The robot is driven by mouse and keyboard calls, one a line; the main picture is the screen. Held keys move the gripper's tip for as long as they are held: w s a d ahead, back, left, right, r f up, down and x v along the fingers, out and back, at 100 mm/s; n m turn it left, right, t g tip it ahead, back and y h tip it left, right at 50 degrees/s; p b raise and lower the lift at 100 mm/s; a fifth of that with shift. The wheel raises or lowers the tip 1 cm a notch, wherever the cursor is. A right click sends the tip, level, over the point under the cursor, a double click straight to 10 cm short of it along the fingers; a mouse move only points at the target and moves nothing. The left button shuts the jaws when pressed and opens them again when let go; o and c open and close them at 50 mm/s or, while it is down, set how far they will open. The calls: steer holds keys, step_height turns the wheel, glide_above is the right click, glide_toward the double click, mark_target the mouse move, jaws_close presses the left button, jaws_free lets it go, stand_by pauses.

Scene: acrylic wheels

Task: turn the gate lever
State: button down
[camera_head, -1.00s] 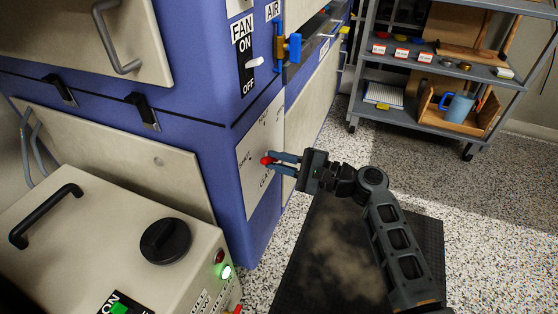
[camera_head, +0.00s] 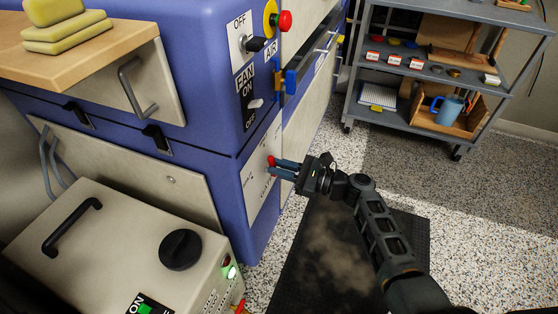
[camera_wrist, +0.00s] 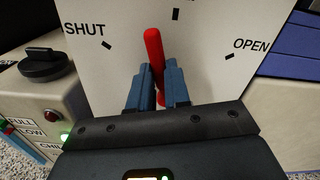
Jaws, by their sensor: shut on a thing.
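The gate lever is a red handle on a pale panel, seen in the wrist view (camera_wrist: 153,45) between the printed words SHUT at left and OPEN at right. It points nearly straight up, leaning slightly to the SHUT side, just left of the middle tick. My gripper (camera_wrist: 158,85) has its two blue fingers closed around the lever's lower part. In the head view the lever's red end (camera_head: 271,160) shows at the fingertips of my gripper (camera_head: 284,168), against the side panel of the blue machine (camera_head: 215,120). The lever's pivot is mostly hidden by the fingers.
A pale box (camera_head: 120,235) with a black knob (camera_head: 180,249) and handle stands at lower left. A FAN switch (camera_head: 255,104) and blue valve handle (camera_head: 290,82) sit above the lever. A grey shelf cart (camera_head: 440,75) stands back right. A dark mat (camera_head: 325,250) lies below my arm.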

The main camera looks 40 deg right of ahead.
steer(key=m+p, duration=0.2)
steer(key=d+m+p, duration=0.1)
steer(key=shift+w+d+r+m, duration=0.1)
steer(key=shift+w+r+m, duration=0.2)
steer(key=shift+w+m, duration=0.1)
steer(key=shift+w+d+f+m+p, duration=0.2)
steer(key=shift+d+f+m+p, duration=0.4)
steer(key=shift+m, duration=1.1)
steer(key=shift+w+d+f+m+p, duration=0.25)
steer(key=shift+m+p, duration=0.7)
steer(key=shift+m, duration=0.75)
steer(key=shift+w+d+f+m+p, duration=0.2)
steer(key=shift+d+m+p, duration=0.45)
steer(key=shift+m, duration=1.05)
steer(key=shift+a+f, duration=0.1)
steer(key=shift+a, duration=0.05)
steer(key=c, duration=1.1)
jaws_free()
steer(key=shift+p+v, duration=0.65)
steer(key=shift+v, duration=3.3)
